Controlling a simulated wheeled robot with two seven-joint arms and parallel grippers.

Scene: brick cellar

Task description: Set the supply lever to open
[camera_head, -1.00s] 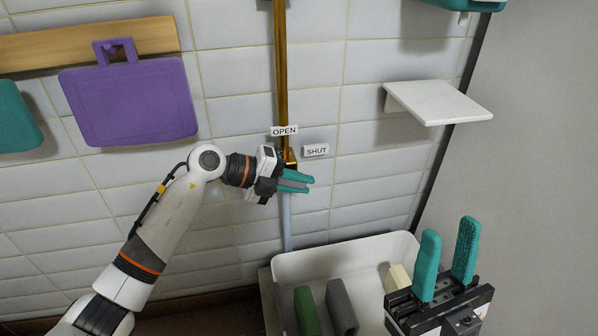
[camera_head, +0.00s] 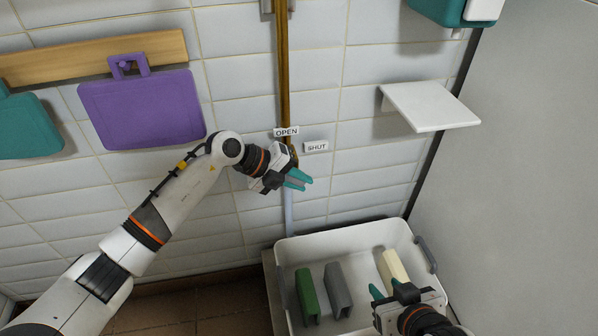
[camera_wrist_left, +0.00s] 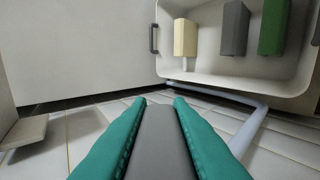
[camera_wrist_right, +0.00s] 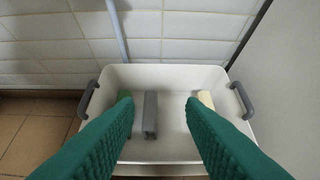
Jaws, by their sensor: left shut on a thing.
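The supply lever is a grey bar between the teal fingers of my left gripper (camera_head: 301,182). In the left wrist view the grey lever (camera_wrist_left: 160,140) fills the gap between the two fingers, so the gripper is shut on it. The lever's pivot at the foot of the brass pipe (camera_head: 283,75) is mostly hidden by the gripper. The OPEN label (camera_head: 286,132) sits at the pipe, and the SHUT label (camera_head: 316,147) is to its right, just above the fingers. My right gripper (camera_head: 387,289) is open and empty above the bin.
A white bin (camera_head: 350,240) with grey handles stands below, holding a green block (camera_head: 307,296), a grey block (camera_head: 339,291) and a cream block (camera_head: 391,268). A white shelf (camera_head: 430,105) juts from the wall at right. A purple board (camera_head: 142,110) hangs at left.

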